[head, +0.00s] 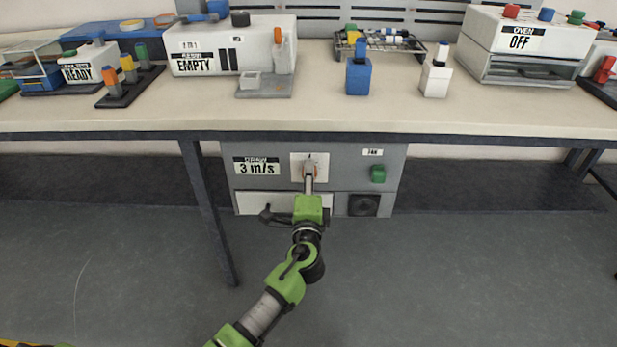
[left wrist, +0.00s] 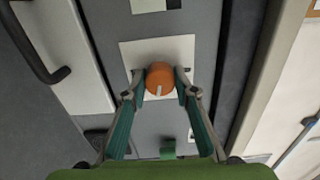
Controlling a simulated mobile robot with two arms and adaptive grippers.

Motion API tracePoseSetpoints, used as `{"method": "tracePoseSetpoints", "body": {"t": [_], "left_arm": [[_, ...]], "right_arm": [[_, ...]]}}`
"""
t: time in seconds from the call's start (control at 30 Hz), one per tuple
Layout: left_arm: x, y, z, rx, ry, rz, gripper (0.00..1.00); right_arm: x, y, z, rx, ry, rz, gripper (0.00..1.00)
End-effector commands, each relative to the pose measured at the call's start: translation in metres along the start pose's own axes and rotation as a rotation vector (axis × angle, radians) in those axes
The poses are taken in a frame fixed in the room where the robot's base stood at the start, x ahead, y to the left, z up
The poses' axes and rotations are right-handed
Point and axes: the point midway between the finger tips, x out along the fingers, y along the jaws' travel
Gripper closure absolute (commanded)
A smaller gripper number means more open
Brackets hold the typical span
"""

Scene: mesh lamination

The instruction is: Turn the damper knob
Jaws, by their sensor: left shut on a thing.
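The damper knob is an orange round knob (left wrist: 159,75) with a white pointer mark, on a white plate (left wrist: 185,48) in the left wrist view. In the head view the plate (head: 323,158) is on the grey cabinet (head: 345,158) under the bench, beside a sign reading "DRAW 3 m/s" (head: 257,167). My left gripper (left wrist: 160,78) is shut on the knob, one finger on each side of it. In the head view the left gripper (head: 309,172) hides most of the knob. My right gripper is not in view.
The cabinet also carries a green knob (head: 378,174), a dark round vent (head: 363,205) and a white drawer front (head: 256,203) with a black handle. The bench edge (head: 440,130) overhangs it. A bench leg (head: 208,215) stands left of my arm. The floor in front is clear.

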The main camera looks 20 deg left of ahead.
Motion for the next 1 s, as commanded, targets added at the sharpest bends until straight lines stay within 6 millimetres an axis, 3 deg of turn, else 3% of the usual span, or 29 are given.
{"method": "tracePoseSetpoints", "body": {"t": [0.07,0.1,0.17,0.57,0.67,1.0], "left_arm": [[0.000,0.000,-0.002,-0.001,0.004,0.000,0.95],[0.000,0.000,-0.002,-0.001,0.004,0.000,0.68],[0.000,0.000,-0.002,-0.002,0.004,0.000,0.56],[-0.005,0.001,-0.001,-0.002,0.002,0.001,0.56],[-0.017,0.001,-0.001,-0.003,0.003,0.002,0.56],[-0.088,0.001,-0.001,-0.003,0.003,0.003,0.56]], "right_arm": [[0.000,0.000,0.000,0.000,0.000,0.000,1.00],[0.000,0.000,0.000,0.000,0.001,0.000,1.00],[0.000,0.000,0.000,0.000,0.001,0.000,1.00],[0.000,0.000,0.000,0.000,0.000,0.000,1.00],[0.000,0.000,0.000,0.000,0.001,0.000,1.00],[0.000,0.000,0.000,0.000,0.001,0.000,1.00]]}}
